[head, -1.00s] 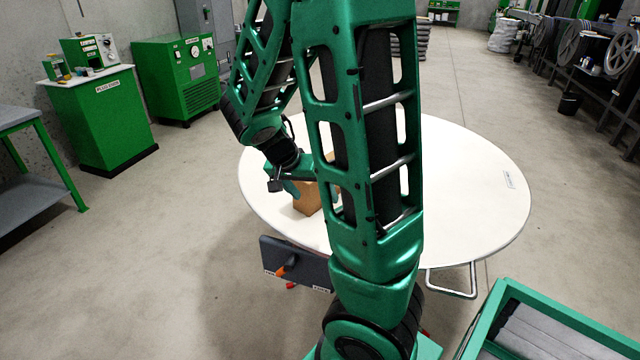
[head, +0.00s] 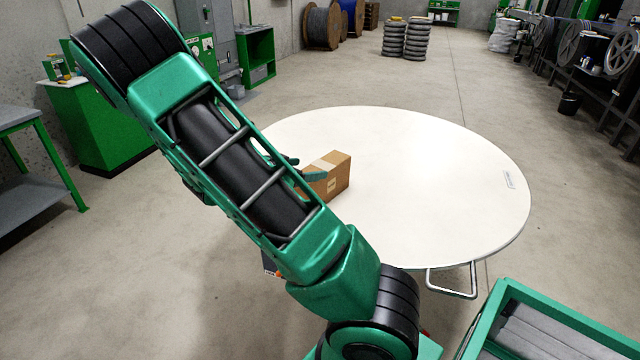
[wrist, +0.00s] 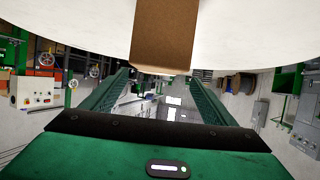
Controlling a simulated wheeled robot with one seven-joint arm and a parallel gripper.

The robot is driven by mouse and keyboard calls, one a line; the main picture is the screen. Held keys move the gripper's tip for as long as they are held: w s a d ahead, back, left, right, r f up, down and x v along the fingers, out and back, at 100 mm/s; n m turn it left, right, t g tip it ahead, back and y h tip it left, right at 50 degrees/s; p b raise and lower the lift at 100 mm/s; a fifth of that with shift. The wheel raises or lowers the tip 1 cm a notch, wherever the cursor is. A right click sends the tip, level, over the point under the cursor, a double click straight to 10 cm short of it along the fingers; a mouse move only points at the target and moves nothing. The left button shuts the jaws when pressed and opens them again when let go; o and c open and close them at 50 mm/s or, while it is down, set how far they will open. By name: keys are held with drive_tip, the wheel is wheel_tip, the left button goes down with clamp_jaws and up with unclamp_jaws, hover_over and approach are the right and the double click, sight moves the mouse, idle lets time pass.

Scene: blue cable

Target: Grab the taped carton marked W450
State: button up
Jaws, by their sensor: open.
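A brown cardboard carton (head: 338,178) with pale tape and a small label stands on the round white table (head: 430,170), left of its middle. The label is too small to read. My gripper (head: 305,168) is at the carton's left side in the head view, its green fingers partly hidden by my arm. In the wrist view, my open gripper (wrist: 160,76) has its two fingertips near the two sides of the carton (wrist: 163,38). Nothing shows as gripped; I cannot tell whether a finger touches the carton.
A green-rimmed bin (head: 490,310) with grey contents stands at the front right. A green cabinet (head: 110,130) and a shelf bench (head: 30,150) stand at the left. The right half of the table is clear, apart from a small label near its edge.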

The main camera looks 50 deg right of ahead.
sight(319, 167)
drive_tip(key=x, duration=0.3)
drive_tip(key=shift+d+f, duration=0.15)
drive_tip(key=shift+d, duration=0.05)
drive_tip(key=shift+x, duration=2.55)
drive_tip(key=shift+s, duration=0.1)
clamp_jaws()
